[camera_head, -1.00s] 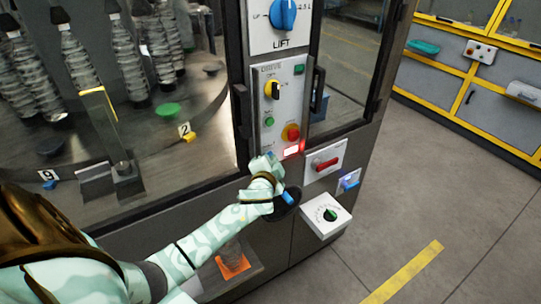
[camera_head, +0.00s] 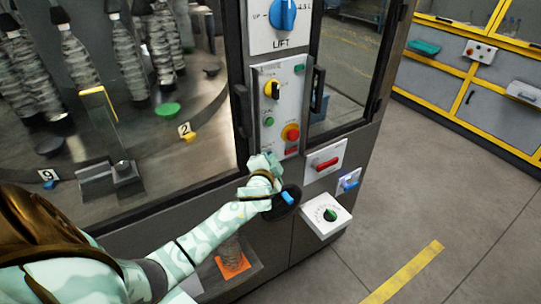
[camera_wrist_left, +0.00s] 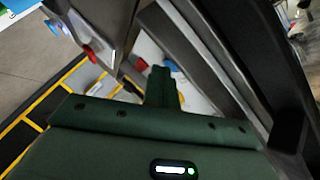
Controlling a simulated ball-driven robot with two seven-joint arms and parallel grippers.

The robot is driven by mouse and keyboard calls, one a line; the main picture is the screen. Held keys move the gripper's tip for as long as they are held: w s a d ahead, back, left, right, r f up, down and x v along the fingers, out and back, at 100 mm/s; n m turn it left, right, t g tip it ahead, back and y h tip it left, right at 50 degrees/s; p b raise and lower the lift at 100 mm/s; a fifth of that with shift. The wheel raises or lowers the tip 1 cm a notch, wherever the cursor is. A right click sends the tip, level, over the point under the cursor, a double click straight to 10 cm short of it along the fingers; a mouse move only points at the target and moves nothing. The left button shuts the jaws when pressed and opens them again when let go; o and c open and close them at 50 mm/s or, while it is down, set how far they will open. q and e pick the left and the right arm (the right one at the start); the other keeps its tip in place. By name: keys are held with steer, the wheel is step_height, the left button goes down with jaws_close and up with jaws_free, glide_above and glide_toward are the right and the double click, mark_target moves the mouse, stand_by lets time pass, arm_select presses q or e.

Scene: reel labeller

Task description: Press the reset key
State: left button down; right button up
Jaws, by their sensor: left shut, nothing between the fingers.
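My left gripper (camera_head: 272,159) is shut and empty. Its tips are at the lower edge of the white drive panel (camera_head: 260,92), in front of the machine's post; whether they touch it I cannot tell. In the left wrist view the closed fingers (camera_wrist_left: 163,78) point at a pale panel with a red part (camera_wrist_left: 140,66) and a blue part (camera_wrist_left: 173,66) close by. A small red rectangle (camera_head: 291,151) sits low on the panel. A blue key (camera_head: 349,181) stands on a plate to the lower right. No legible label tells which one is the reset key.
The panel carries a yellow-black switch (camera_head: 272,90), green buttons and a red stop knob (camera_head: 291,133). A red handle (camera_head: 327,164), a dial box (camera_head: 328,214) and a black knob with a blue bar (camera_head: 286,199) stick out near the gripper. Floor at right is clear.

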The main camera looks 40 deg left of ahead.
arm_select(q)
steer(key=shift+s+d, duration=0.35)
steer(key=shift+d, duration=0.4)
steer(key=shift+s+d+p, duration=0.1)
steer(key=shift+s+d, duration=0.2)
steer(key=shift+d, duration=0.5)
steer(key=shift+s+d+p, duration=0.1)
steer(key=shift+s+d, duration=0.25)
steer(key=shift+d, duration=0.4)
steer(key=shift+s+d+p, duration=0.1)
steer(key=shift+s+d, duration=0.2)
steer(key=shift+d, duration=0.5)
